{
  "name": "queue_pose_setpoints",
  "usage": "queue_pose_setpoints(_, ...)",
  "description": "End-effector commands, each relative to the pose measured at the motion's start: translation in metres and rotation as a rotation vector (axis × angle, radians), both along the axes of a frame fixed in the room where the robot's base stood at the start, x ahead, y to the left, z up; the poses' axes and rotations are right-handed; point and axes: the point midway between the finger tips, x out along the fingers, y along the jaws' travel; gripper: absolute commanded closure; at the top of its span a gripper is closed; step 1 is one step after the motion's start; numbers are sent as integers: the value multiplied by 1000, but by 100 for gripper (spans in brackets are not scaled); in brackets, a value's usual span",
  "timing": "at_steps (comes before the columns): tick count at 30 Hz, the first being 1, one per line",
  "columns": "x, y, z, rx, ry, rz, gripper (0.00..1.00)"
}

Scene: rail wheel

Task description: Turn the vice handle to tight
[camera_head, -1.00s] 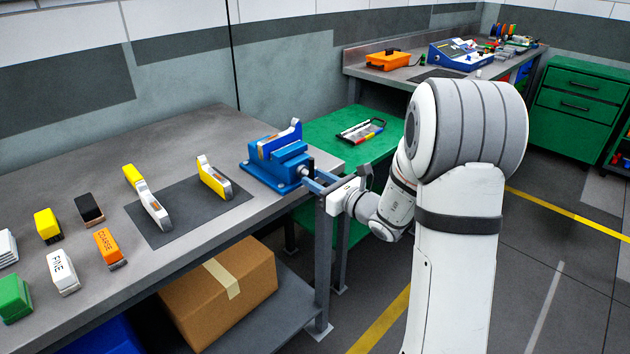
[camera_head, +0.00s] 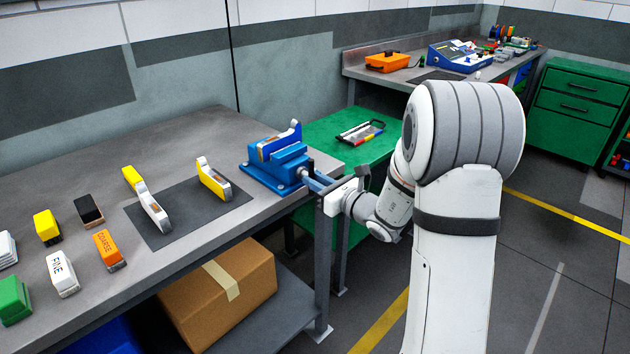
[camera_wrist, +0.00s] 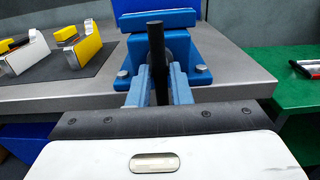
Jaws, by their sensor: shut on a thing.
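The blue vice (camera_head: 277,167) is bolted on the right end of the grey bench, with a blue and white curved piece (camera_head: 283,140) at its jaws. In the wrist view the vice (camera_wrist: 186,75) is straight ahead. Its black bar handle (camera_wrist: 156,60) stands about upright in the picture. My gripper (camera_head: 325,186) is at the front of the vice, just off the bench edge. In the wrist view its blue fingers (camera_wrist: 158,88) sit on both sides of the handle, shut on it. The handle's lower end is hidden behind the gripper body.
The grey bench (camera_head: 110,165) holds a dark mat (camera_head: 185,222) with yellow and white pieces, and several blocks to the left. A green table (camera_head: 370,150) stands to the right, a cardboard box (camera_head: 215,300) below. The floor at right is clear.

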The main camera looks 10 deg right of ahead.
Motion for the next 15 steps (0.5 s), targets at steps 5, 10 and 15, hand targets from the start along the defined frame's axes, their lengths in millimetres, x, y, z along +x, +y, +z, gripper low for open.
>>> queue_pose_setpoints(5, 1, -1, 3, 67, 50, -3, 100)
queue_pose_setpoints(10, 1, -1, 3, 160, 115, -3, 100)
queue_pose_setpoints(15, 1, -1, 3, 247, 179, -4, 100)
